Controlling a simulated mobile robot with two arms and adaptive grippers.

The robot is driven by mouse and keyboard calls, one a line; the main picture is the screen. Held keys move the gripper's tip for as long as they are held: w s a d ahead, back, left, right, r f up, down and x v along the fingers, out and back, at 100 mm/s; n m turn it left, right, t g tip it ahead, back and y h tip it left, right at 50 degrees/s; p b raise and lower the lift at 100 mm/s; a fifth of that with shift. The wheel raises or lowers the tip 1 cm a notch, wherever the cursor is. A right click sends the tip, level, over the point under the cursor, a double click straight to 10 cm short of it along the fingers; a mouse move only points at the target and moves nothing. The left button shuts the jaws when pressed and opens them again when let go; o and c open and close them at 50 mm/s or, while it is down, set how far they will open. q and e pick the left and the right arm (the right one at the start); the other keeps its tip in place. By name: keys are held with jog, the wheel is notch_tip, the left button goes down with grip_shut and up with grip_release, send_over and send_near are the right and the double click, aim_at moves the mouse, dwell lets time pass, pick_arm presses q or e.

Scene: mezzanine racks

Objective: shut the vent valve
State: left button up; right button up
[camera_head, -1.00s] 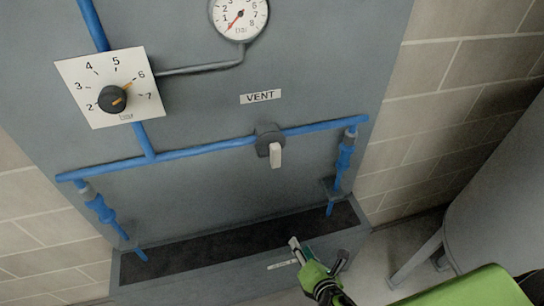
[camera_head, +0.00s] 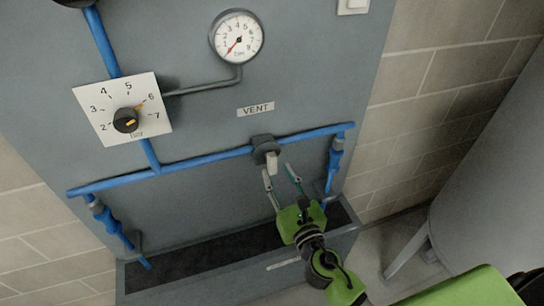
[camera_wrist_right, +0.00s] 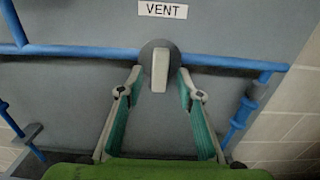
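The vent valve (camera_head: 264,146) is a dark round body on the blue horizontal pipe, below the VENT label (camera_head: 256,109). Its pale lever handle (camera_head: 272,163) points down, across the pipe. It also shows in the right wrist view, where the handle (camera_wrist_right: 160,69) hangs at the centre. My right gripper (camera_head: 278,172) is open, just below the valve. In the right wrist view its fingertips (camera_wrist_right: 160,82) lie on either side of the handle's lower end, with a gap on both sides. I cannot tell how deep the handle reaches between them. My left gripper is not in view.
A regulator dial (camera_head: 150,115) with a black knob is at the left, and a pressure gauge (camera_head: 238,38) is above. Blue pipes (camera_head: 110,223) drop to a dark trough (camera_head: 200,262) below. A grey rounded tank (camera_head: 490,190) stands at the right.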

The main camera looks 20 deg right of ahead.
aim_at(274, 165)
jog(key=w, duration=0.5)
jog(key=shift+w+a+p, duration=0.1)
jog(key=shift+w+p, duration=0.25)
jog(key=shift+p, duration=0.05)
grip_shut()
